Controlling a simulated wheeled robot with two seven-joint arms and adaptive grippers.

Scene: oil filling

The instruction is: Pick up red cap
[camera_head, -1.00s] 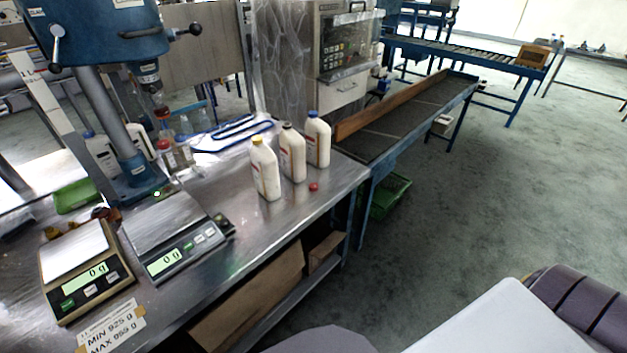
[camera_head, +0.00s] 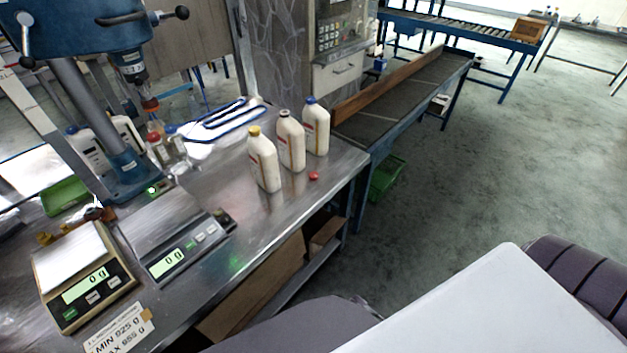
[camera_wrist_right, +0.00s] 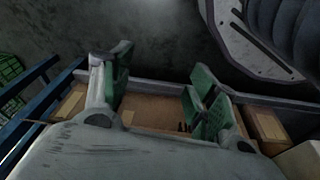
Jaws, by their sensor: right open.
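The red cap is not visible in the wrist view. Neither gripper shows in the head view.
Two scales (camera_head: 85,283) (camera_head: 172,262) and a drill press (camera_head: 110,140) stand on the left of the metal table (camera_head: 262,222). A conveyor (camera_head: 400,105) runs off behind the table's right end. The wrist view shows cardboard boxes (camera_wrist_right: 150,113) and a blue frame (camera_wrist_right: 30,105).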

